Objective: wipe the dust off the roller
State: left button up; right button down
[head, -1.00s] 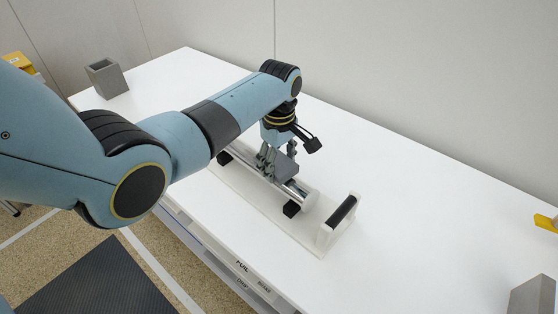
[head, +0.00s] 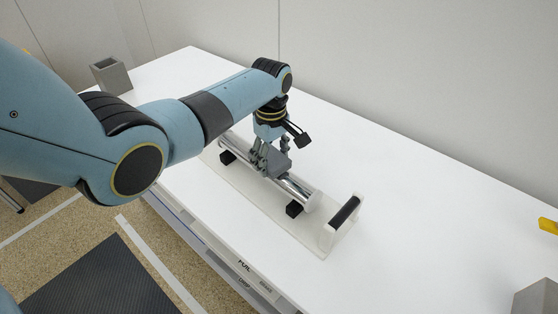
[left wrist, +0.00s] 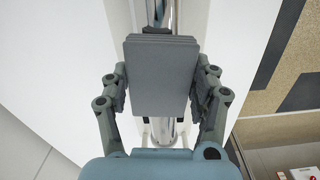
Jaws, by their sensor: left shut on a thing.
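The shiny metal roller (head: 297,190) lies on black supports on a white base plate (head: 265,206) on the table; it also shows in the left wrist view (left wrist: 165,14). My left gripper (head: 269,172) is shut on a grey block-like wiper (left wrist: 162,75) and holds it over the roller, at about the middle of its length in the head view. The wiper hides part of the roller. I cannot tell whether it touches the roller, and no dust can be made out. My right gripper is not in view.
A white stand with a black bar (head: 344,212) is at the near right end of the base plate. A grey open box (head: 111,76) stands at the table's far left. A grey block (head: 537,298) and a yellow thing (head: 548,225) are at the right. The table behind the roller is clear.

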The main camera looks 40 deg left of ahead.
aim_at(283, 166)
pick_arm(q)
jog(key=shift+w+a+f, duration=0.1)
jog(key=shift+w+a, duration=0.05)
jog(key=shift+a, duration=0.8)
jog(key=shift+w+a+f, duration=0.1)
jog(key=shift+a, duration=0.85)
jog(key=shift+w+a+r+b, duration=0.15)
jog(key=shift+a+b, duration=0.25)
jog(key=shift+a, duration=1.35)
jog(key=shift+d+p, duration=0.8)
jog(key=shift+s+d+p, duration=0.25)
jog(key=shift+d+p, duration=0.25)
jog(key=shift+d, duration=0.3)
jog(key=shift+s+d+p, duration=0.15)
jog(key=shift+d+p, duration=0.35)
jog(key=shift+d, duration=0.6)
jog(key=shift+s+d+p, duration=0.1)
jog(key=shift+d+p, duration=0.35)
jog(key=shift+d, duration=0.6)
jog(key=shift+s+d+p, duration=0.15)
jog(key=shift+d+p, duration=0.25)
jog(key=shift+d, duration=0.25)
jog(key=shift+d+p, duration=0.35)
jog(key=shift+d, duration=0.65)
